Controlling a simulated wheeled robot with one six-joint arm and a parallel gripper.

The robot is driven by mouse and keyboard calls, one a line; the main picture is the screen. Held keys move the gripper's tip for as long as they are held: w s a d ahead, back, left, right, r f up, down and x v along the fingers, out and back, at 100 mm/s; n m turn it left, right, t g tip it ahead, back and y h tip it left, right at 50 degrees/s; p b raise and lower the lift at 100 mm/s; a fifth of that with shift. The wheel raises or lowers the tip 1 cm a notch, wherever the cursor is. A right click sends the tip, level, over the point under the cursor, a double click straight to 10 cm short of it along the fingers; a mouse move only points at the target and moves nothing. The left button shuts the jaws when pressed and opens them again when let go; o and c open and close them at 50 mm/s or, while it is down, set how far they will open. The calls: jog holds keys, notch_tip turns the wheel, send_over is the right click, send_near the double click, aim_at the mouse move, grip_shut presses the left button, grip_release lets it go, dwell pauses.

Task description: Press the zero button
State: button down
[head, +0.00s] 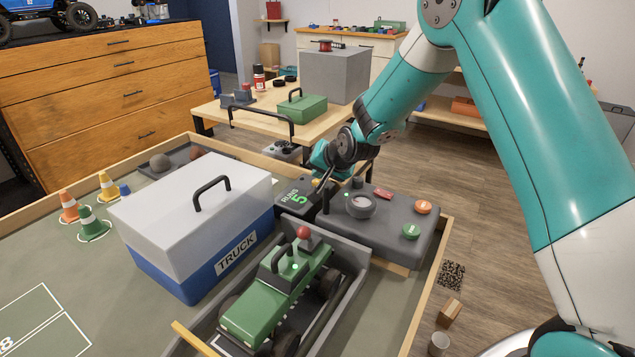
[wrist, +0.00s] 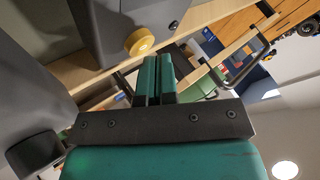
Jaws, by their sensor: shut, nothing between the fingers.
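The grey console (head: 392,243) carries a counter box (head: 297,197) showing "RUNS 5", a round dial (head: 360,205), a red switch (head: 384,194), an orange button (head: 423,207) and a green button (head: 411,231). No zero label is legible. In the wrist view a round yellow-orange button (wrist: 139,42) sticks out of a dark grey housing (wrist: 112,22); I cannot tell if it is the zero button. My gripper (wrist: 158,62) is shut and empty, with its fingertips apart from that button in the picture. In the head view my gripper is behind the counter box, its tips partly hidden.
A green crawler (head: 275,300) stands in a grey-walled bay in front of the console. A white and blue truck box (head: 195,220) stands left of it. Traffic cones (head: 93,224) are farther left. A table with a green toolbox (head: 301,107) is behind.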

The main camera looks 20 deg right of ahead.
jog(key=shift+s+f+b, duration=0.2)
jog(key=shift+f+b, duration=0.25)
jog(key=shift+f, duration=0.4)
dwell(0.6)
jog(key=shift+d+r+p, duration=0.15)
jog(key=shift+r+p, duration=0.45)
jog(key=shift+r, duration=0.25)
jog(key=shift+r, duration=0.25)
jog(key=shift+w+r, duration=0.1)
jog(key=shift+r, duration=0.15)
notch_tip(320, 180, up, 4)
jog(key=p, duration=0.3)
jog(key=shift+r+p, duration=0.25)
jog(key=shift+p, duration=0.1)
